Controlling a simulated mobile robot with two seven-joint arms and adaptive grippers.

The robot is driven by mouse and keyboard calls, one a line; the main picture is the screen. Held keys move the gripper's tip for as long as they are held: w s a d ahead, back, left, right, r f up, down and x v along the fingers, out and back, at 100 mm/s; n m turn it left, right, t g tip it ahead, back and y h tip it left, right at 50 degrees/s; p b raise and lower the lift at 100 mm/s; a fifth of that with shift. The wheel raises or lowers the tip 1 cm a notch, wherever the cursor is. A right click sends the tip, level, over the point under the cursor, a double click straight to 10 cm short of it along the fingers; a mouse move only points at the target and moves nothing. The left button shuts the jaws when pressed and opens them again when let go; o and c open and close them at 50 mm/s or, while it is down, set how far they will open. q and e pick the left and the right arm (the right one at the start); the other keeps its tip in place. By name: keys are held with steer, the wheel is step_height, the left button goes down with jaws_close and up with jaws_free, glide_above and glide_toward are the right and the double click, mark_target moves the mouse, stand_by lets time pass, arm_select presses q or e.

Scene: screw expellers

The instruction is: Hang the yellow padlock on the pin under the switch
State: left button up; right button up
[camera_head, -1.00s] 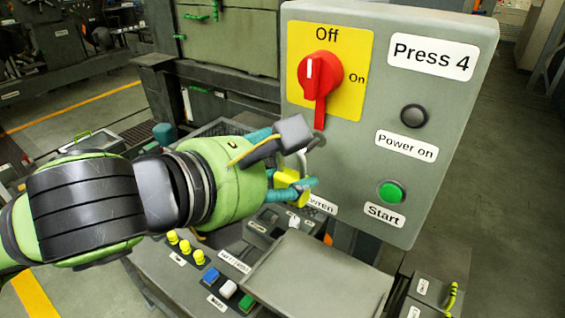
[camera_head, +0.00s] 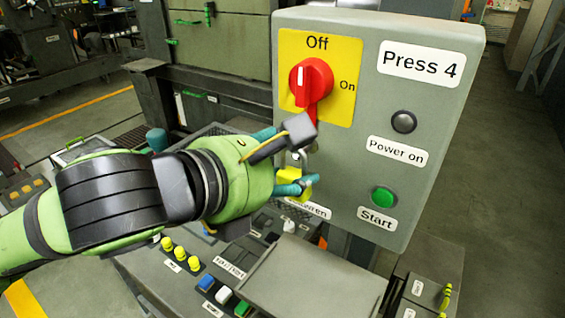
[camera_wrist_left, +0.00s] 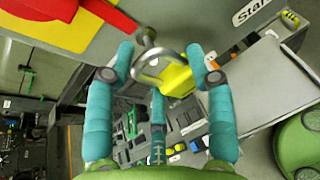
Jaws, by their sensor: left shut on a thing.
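The red switch (camera_head: 311,82) sits on a yellow plate of the grey panel, its handle pointing down. My left gripper (camera_head: 298,162) is just below the handle, shut on the yellow padlock (camera_head: 290,184). In the left wrist view the padlock (camera_wrist_left: 178,80) sits between the teal fingers (camera_wrist_left: 160,78), its grey shackle (camera_wrist_left: 158,62) towards the panel. The grey pin (camera_wrist_left: 148,38) shows there beside the shackle and overlaps it. I cannot tell whether the shackle is around the pin. In the head view a dark fingertip hides the pin. My right gripper is out of view.
The panel (camera_head: 440,120) carries a black button (camera_head: 403,122) and a green start button (camera_head: 383,197) right of the gripper. Below stands a console with a grey flat cover (camera_head: 312,278) and several yellow buttons (camera_head: 180,254). Clear floor shows at the right.

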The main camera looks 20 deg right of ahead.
mark_target(310, 157)
arm_select(q)
steer(key=shift+w+d+r+p, duration=0.1)
steer(key=shift+w+d+p, duration=0.35)
steer(key=shift+w+d, duration=0.35)
stand_by(0.5)
steer(key=shift+d+r, duration=0.1)
steer(key=shift+d, duration=0.1)
steer(key=shift+d+f, duration=0.15)
steer(key=shift+f, duration=0.9)
stand_by(0.5)
steer(key=shift+d+f, duration=0.1)
steer(key=shift+c, duration=1.2)
steer(key=o, duration=1.6)
steer(key=shift+w+d, duration=0.45)
steer(key=shift+d, duration=0.15)
steer(key=shift+s+a, duration=0.1)
steer(key=shift+a, duration=0.15)
steer(key=o, duration=0.3)
